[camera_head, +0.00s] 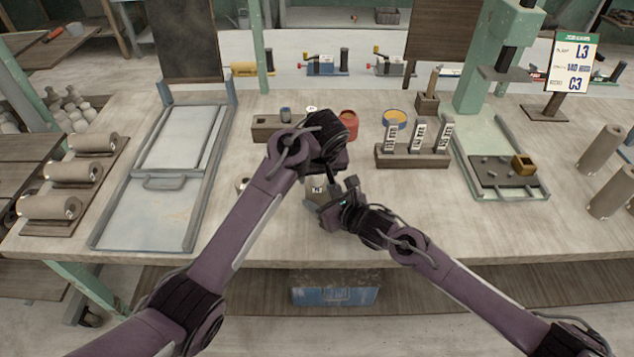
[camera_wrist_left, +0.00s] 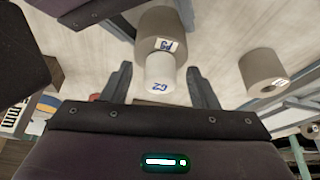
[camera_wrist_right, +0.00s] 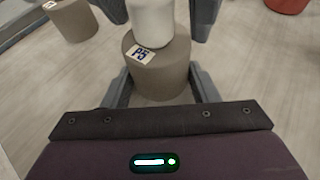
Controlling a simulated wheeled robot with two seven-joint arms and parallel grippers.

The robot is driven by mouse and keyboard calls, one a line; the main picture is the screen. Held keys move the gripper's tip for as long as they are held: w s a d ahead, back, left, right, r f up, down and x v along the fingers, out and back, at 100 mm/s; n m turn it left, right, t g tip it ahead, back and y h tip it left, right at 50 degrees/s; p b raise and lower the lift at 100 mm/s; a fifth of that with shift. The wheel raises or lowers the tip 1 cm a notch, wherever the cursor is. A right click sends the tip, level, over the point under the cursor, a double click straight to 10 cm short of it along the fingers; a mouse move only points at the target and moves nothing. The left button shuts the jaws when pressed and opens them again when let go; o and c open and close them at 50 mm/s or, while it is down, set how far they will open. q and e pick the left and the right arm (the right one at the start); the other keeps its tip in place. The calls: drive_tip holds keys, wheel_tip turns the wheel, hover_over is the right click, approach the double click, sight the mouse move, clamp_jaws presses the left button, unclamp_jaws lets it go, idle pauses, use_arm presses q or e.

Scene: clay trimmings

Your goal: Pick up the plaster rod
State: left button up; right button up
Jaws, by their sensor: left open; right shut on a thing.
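The plaster rod, a white cylinder labelled G2 or C2 (camera_wrist_left: 160,68), stands up out of or on a grey-brown cylinder labelled P5 (camera_wrist_left: 158,25); which one I cannot tell. My left gripper (camera_wrist_left: 163,82) is open, its fingers on either side of the rod with a visible gap. In the right wrist view the rod (camera_wrist_right: 152,22) shows above the P5 cylinder (camera_wrist_right: 157,75). My right gripper (camera_wrist_right: 162,90) is shut on that cylinder. In the head view my left gripper (camera_head: 333,180) hides the rod, and the P5 cylinder (camera_head: 316,188) shows partly.
A second grey-brown cylinder (camera_wrist_left: 263,70) stands nearby, largely behind my left arm in the head view. Behind are a red pot (camera_head: 348,123), a blue-rimmed dish (camera_head: 395,118) and a rack with labelled pieces (camera_head: 412,158). A grey framed board (camera_head: 150,222) lies left. The front table is fairly clear.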

use_arm(q)
drive_tip(key=c, duration=1.1)
drive_tip(key=shift+o, duration=0.2)
wheel_tip(320, 180, up, 10)
use_arm(e)
drive_tip(key=o, duration=1.2)
